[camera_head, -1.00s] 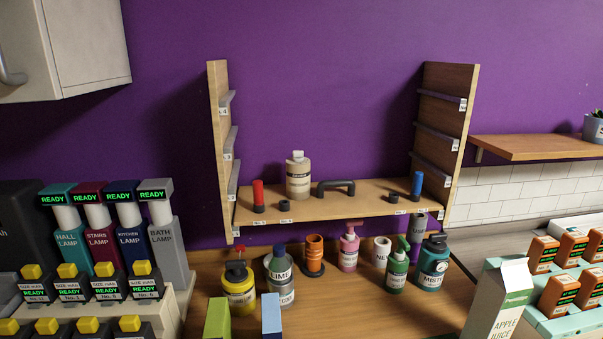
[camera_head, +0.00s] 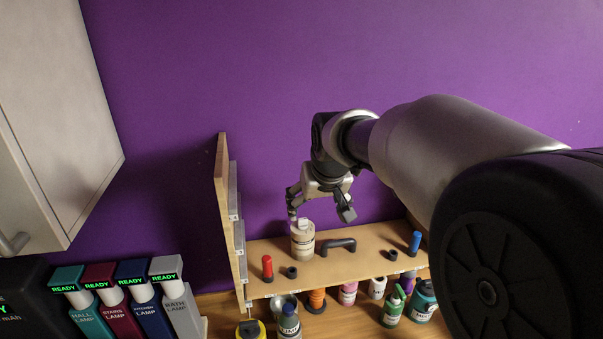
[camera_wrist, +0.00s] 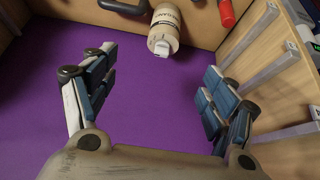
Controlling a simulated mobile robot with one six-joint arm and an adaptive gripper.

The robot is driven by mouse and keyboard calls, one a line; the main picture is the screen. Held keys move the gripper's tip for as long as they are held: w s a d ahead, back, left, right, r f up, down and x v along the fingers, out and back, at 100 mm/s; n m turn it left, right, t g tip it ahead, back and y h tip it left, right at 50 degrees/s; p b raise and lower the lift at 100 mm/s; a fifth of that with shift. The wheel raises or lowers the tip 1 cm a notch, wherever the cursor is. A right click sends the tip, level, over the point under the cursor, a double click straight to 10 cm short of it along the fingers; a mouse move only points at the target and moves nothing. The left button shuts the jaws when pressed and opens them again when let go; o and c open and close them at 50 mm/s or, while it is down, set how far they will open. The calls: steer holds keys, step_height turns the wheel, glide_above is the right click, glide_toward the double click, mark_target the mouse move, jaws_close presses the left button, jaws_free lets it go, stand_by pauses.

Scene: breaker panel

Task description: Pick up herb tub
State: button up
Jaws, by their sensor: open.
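A cream tub (camera_head: 303,241) with a pale cap and a dark-printed label stands upright on the wooden shelf; in the wrist view the tub (camera_wrist: 164,30) appears at the top middle, its label partly readable as "...GAN". It looks like the herb tub. My gripper (camera_head: 320,210) is open and empty, just above and slightly right of the tub in the head view. In the wrist view my gripper (camera_wrist: 153,78) has its fingers spread wide, with the tub beyond the gap between them. No contact shows.
A red cylinder (camera_head: 267,268) and a small black ring (camera_head: 292,272) stand left of the tub. A black handle (camera_head: 338,246) lies close on its right. A blue cylinder (camera_head: 415,243) stands further right. The shelf's upright side panel (camera_head: 228,210) is at left, the purple wall behind.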

mark_target(303, 221)
steer(key=x, duration=0.4)
steer(key=w+p+x, duration=0.1)
steer(key=x, duration=0.3)
steer(key=w+a+r+p+x, duration=0.1)
steer(key=x, duration=0.3)
steer(key=shift+w+f, duration=0.1)
steer(key=shift+w, duration=0.05)
steer(key=p+x, duration=0.1)
steer(key=x, duration=0.4)
steer(key=shift+a+f, duration=0.15)
steer(key=shift+c, duration=0.5)
steer(key=c, duration=1.5)
